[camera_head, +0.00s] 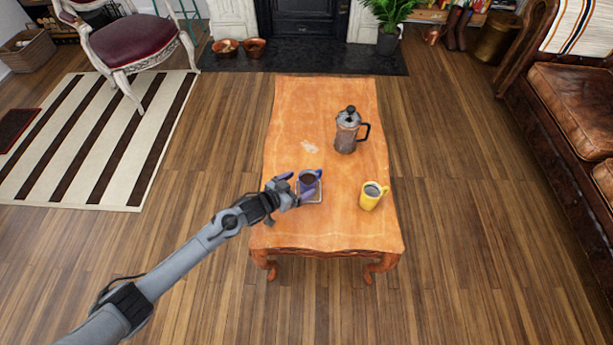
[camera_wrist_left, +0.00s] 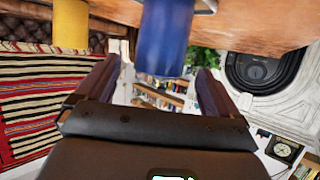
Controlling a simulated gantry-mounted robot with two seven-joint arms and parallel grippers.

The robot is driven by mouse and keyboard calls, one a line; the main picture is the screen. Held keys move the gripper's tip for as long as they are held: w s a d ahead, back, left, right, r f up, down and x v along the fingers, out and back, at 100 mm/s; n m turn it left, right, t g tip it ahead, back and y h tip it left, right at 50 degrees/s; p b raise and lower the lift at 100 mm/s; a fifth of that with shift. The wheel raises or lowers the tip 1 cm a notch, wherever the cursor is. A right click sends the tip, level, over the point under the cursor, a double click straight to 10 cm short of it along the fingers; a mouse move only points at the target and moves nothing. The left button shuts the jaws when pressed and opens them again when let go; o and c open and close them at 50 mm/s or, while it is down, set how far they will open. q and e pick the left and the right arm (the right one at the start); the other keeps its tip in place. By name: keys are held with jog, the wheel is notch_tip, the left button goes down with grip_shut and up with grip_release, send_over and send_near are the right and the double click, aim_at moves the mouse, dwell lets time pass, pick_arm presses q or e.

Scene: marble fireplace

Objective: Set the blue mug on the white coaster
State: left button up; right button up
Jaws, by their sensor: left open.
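The blue mug (camera_head: 309,181) stands upright on the white coaster (camera_head: 311,200) near the front of the wooden table. The mug hides most of the coaster; its front edge shows. My left gripper (camera_head: 298,187) is at the mug's left side, with its fingers open. In the left wrist view, which is upside down, the mug (camera_wrist_left: 165,40) shows between and beyond the two spread fingers (camera_wrist_left: 155,85). A pale coaster edge (camera_wrist_left: 204,6) shows by its base. I cannot tell whether a finger touches the mug. My right gripper is not in view.
A yellow mug (camera_head: 371,196) stands on the table (camera_head: 290,130) to the right of the blue mug. The table's left back part is clear. A leather sofa (camera_head: 575,105) is at the right.

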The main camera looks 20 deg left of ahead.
pick_arm(q)
jog(key=s+r+n+g+y+p, duration=0.1)
jog(key=s+r+g, duration=0.3)
jog(key=s, duration=1.3)
jog(key=s+r+n+g+y+p, duration=0.1)
jog(key=s+r+g+y, duration=0.3)
jog(key=s, duration=1.4)
jog(key=shift+r+n+g, duration=0.3)
jog(key=shift+r+g, duration=0.1)
jog(key=shift+r, duration=0.1)
jog(key=shift+r, duration=0.1)
notch_tip(320, 180, up, 52)
jog(key=p, duration=5.2)
jog(key=shift+r+p, duration=0.25)
jog(key=shift+p, duration=0.05)
